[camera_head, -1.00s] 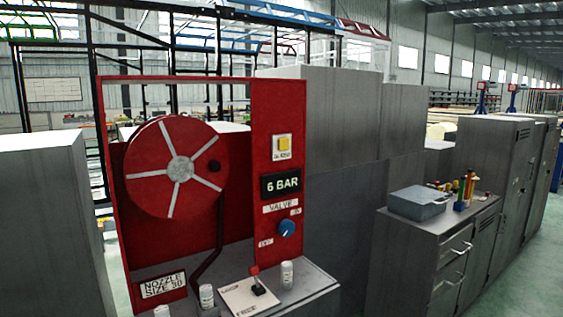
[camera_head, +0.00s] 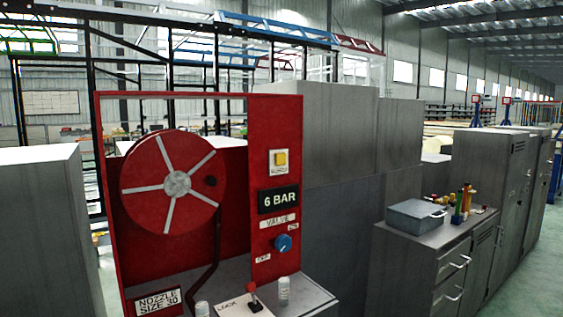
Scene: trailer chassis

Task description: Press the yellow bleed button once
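Nothing covers the button. Whether it is pressed in cannot be told at this size. My gripper is not in view.
A red hose reel (camera_head: 174,182) fills the panel's left side. Below stand a red-tipped lever (camera_head: 253,297) and small white canisters (camera_head: 284,290). Grey cabinets (camera_head: 330,135) stand behind. A grey bin (camera_head: 416,216) sits on a cabinet at right, with open floor beyond.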

